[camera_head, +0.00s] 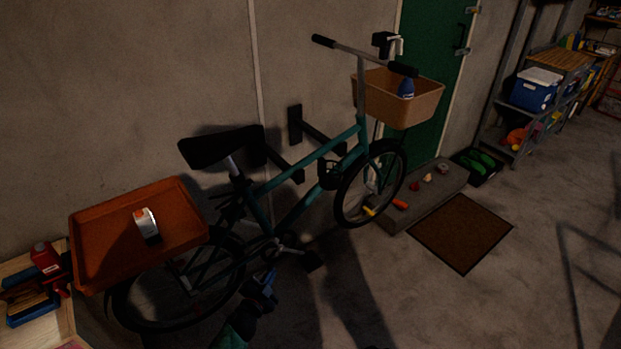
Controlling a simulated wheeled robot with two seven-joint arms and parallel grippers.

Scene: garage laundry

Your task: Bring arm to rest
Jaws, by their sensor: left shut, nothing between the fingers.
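My left gripper (266,276) is low in the head view, left of centre, in front of the teal bicycle's (300,180) rear wheel and pedals. It is dark and dim, its fingers shut with nothing seen between them. Its arm comes up from the bottom edge. I cannot tell how far it is from the bicycle. My right gripper is not in view.
An orange tray (105,235) with a small white and orange item (147,224) sits over the rear wheel. A tan basket (375,95) holds a blue bottle (406,88). Floor right of the bicycle is mostly clear, with a brown mat (462,233).

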